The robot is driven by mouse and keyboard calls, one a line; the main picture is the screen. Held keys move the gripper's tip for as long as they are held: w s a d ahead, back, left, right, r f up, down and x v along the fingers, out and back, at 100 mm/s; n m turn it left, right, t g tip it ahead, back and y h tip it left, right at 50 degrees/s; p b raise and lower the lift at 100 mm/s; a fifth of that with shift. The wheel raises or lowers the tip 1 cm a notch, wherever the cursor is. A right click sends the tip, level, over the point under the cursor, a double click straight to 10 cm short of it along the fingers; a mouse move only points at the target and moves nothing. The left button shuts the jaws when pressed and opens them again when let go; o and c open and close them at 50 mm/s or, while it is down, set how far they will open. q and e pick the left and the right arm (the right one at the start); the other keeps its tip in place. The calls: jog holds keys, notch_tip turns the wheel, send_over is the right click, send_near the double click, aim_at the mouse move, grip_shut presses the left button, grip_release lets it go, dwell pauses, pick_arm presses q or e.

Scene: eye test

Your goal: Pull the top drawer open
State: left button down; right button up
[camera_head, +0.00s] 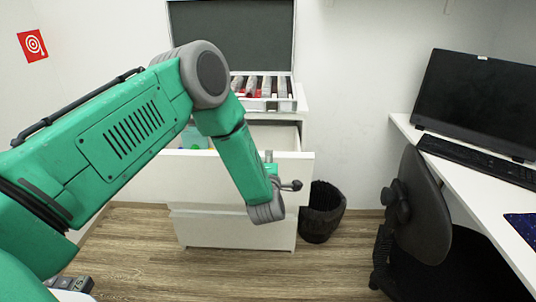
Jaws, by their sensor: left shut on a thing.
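The white top drawer (190,175) stands pulled out from the white cabinet (240,230), and its inside shows behind the front panel. My green left arm reaches down across the right part of this front. My left gripper (281,184) is at the right side of the drawer front, shut on the drawer. The arm's wrist hides most of the fingers, and I cannot see the exact spot they hold. A dark rounded piece sticks out just right of the wrist. Small green and yellow things lie inside the drawer, partly hidden by my arm. My right gripper is not in view.
An open case (232,40) with several items stands on the cabinet. A black bin (322,213) stands right of the cabinet. A dark office chair (425,210) and a white desk (480,195) with a monitor (478,100) fill the right side. Wood floor (200,275) is free in front.

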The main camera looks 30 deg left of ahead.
pick_arm(q)
jog(key=shift+s+d+f, duration=0.15)
jog(key=shift+s+d, duration=0.3)
jog(key=shift+d, duration=0.35)
jog(key=c, duration=1.7)
grip_release()
jog(key=shift+w, duration=0.1)
jog(key=v, duration=1.1)
jog(key=shift+s+d, duration=0.3)
jog(key=shift+a, duration=0.1)
jog(key=shift+f, duration=0.1)
